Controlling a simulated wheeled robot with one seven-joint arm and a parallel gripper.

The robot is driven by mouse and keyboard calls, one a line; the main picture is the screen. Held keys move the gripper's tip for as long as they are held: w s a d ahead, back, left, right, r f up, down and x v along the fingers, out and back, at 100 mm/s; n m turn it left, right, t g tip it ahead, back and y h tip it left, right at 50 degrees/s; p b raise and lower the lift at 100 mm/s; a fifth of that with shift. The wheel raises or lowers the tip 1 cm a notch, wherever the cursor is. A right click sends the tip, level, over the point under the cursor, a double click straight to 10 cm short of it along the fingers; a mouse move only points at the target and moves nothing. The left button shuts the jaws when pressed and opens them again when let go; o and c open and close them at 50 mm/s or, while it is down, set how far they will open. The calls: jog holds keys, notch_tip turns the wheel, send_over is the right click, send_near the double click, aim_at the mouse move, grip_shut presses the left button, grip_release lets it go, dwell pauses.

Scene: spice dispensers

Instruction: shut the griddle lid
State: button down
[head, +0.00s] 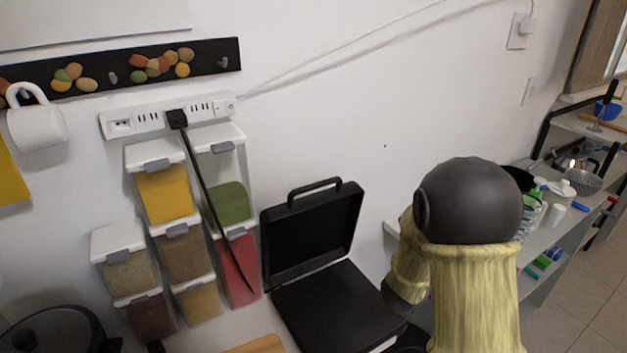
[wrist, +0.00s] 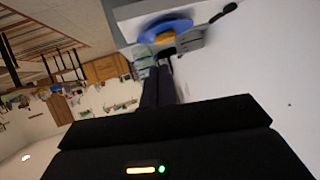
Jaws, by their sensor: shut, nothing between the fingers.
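The black griddle stands open in the head view, at the bottom centre. Its lid (head: 313,232) is raised and leans back near the white wall, with a dark handle (head: 315,189) along its upper edge. The flat black base (head: 335,306) lies below it, its lower right corner close to my arm. My gripper (wrist: 164,70) shows in the wrist view with its dark fingers together and empty. In the head view my arm stands right of the griddle and the fingers cannot be made out. I see no contact between gripper and lid.
Stacked spice dispensers (head: 185,252) stand left of the griddle. A black cord hangs in front of them from the power strip (head: 170,115). A dark pot (head: 60,330) is at the lower left. A cluttered shelf (head: 555,235) stands at the right.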

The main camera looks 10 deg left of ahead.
jog(key=s+a+f+n+g+y+b, duration=0.1)
jog(key=s+y, duration=0.1)
jog(key=s+a+f+n+y+b, duration=0.1)
jog(key=s+a+n+y, duration=0.1)
jog(key=s, duration=0.1)
jog(key=s+a+f+n+g+y+b, duration=0.1)
jog(key=s+a+f+y+b, duration=0.1)
jog(key=shift+s+a+g, duration=0.2)
jog(key=shift+s+g, duration=0.1)
jog(key=s+f+n+g+b, duration=0.1)
jog(key=s+n+g, duration=0.1)
jog(key=s, duration=0.5)
jog(key=s+f+n+g+y+b, duration=0.1)
jog(key=s+n+g+b, duration=0.1)
jog(key=s, duration=0.5)
jog(key=shift+d+f+g, duration=0.25)
jog(key=shift+d+g, duration=0.05)
jog(key=shift+g, duration=0.3)
